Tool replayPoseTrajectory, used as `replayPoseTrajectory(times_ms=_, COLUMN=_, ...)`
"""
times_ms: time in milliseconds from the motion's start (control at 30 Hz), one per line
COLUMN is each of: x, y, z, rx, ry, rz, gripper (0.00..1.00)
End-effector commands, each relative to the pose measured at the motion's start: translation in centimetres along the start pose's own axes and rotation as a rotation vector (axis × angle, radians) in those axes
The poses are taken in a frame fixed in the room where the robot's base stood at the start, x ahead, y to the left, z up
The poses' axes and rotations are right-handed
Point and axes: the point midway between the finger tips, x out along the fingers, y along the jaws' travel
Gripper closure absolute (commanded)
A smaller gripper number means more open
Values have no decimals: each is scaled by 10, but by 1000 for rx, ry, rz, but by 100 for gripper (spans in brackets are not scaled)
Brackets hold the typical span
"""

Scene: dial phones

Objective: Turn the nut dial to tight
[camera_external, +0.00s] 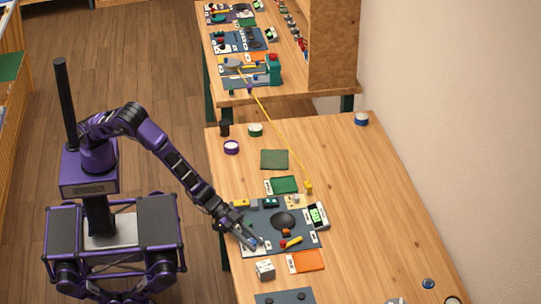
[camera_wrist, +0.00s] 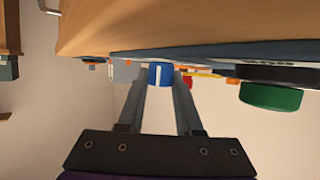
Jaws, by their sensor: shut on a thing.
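The nut dial is a blue knob with a white line (camera_wrist: 161,75), between the fingertips of my gripper (camera_wrist: 160,88) in the wrist view. The jaws are shut on it from both sides. In the wrist view its white line runs straight up and down. In the external view my gripper (camera_external: 249,243) reaches the left front part of a dark board (camera_external: 262,222) on the table. The knob is small and mostly hidden by the fingers there. I cannot read its labels in either view.
The board also bears a round black part (camera_external: 283,220), a yellow-and-red piece (camera_external: 291,242) and a lit green display (camera_external: 317,215). A white cube (camera_external: 265,269) and an orange mat (camera_external: 306,261) lie in front.

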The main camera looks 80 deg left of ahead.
Motion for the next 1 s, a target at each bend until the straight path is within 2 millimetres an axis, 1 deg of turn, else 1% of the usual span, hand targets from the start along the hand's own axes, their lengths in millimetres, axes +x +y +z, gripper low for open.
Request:
replayPoseTrajectory(times_ms=333, x=0, y=1, z=-1, rx=1, ry=1, rz=2, gripper=100)
replayPoseTrajectory(times_ms=367, x=0, y=1, z=-1, rx=1, ry=1, rz=2, gripper=62)
replayPoseTrajectory(times_ms=500, x=0, y=0, z=0, rx=1, ry=0, rz=2, gripper=37)
replayPoseTrajectory(times_ms=533, x=0, y=0, z=0, rx=1, ry=0, rz=2, gripper=36)
replayPoseTrajectory(times_ms=833, x=-1, y=0, z=0, rx=0, ry=-1, rz=1, gripper=36)
replayPoseTrajectory(times_ms=933, x=-8, y=0, z=-1, rx=0, ry=0, rz=1, gripper=36)
replayPoseTrajectory(times_ms=1000, x=-17, y=-1, z=-1, rx=-2, ry=0, rz=0, gripper=36)
